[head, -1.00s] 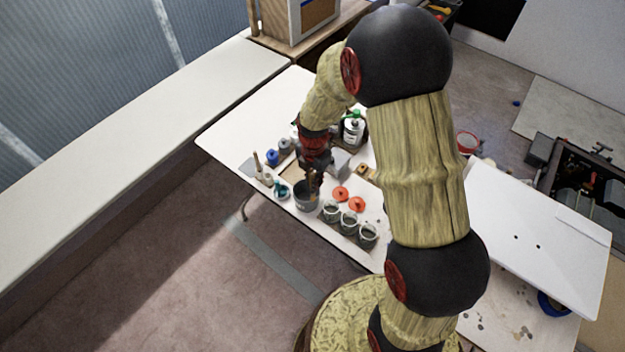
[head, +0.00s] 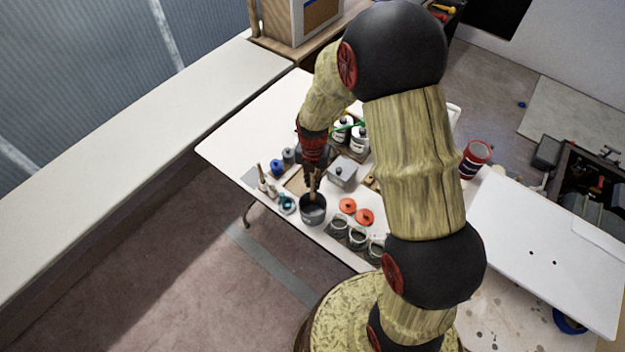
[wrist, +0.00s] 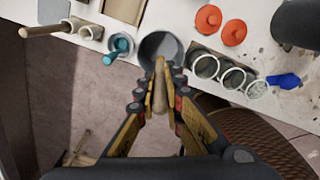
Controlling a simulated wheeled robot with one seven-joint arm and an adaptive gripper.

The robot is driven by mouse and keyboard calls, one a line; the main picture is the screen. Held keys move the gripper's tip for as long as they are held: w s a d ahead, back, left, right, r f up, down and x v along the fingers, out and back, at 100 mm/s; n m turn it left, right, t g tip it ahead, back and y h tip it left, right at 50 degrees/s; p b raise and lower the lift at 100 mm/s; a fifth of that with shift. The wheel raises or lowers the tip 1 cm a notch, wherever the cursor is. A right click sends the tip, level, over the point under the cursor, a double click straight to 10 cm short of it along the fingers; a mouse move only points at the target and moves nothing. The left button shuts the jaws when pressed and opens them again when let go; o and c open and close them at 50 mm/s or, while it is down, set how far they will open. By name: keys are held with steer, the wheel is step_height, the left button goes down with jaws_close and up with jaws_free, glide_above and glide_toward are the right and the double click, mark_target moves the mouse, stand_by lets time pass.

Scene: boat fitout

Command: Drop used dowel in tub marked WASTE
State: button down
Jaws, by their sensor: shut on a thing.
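My gripper (wrist: 162,100) is shut on a pale wooden dowel (wrist: 160,65) in the wrist view. The dowel points away from the wrist, its far end overlapping the round grey tub (wrist: 150,42) in that view. In the head view my gripper (head: 314,180) points down just above the grey tub (head: 313,216), which stands open near the table's front edge. I cannot tell whether the dowel's tip is inside the rim. No WASTE marking is readable on any container here.
Several clear jars (head: 357,238) and orange lids (head: 347,205) stand right of the tub. A teal-rimmed cup (head: 287,203) and small holders with a stick (head: 262,180) stand left. A grey lidded box (head: 342,172) and bottles are behind on the white table (head: 235,140).

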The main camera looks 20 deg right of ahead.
mark_target(312, 197)
steer(key=shift+f+b, duration=1.75)
steer(key=shift+f, duration=1.3)
steer(key=c, duration=1.8)
jaws_free()
step_height(312, 197, up, 12)
steer(key=shift+r, duration=0.1)
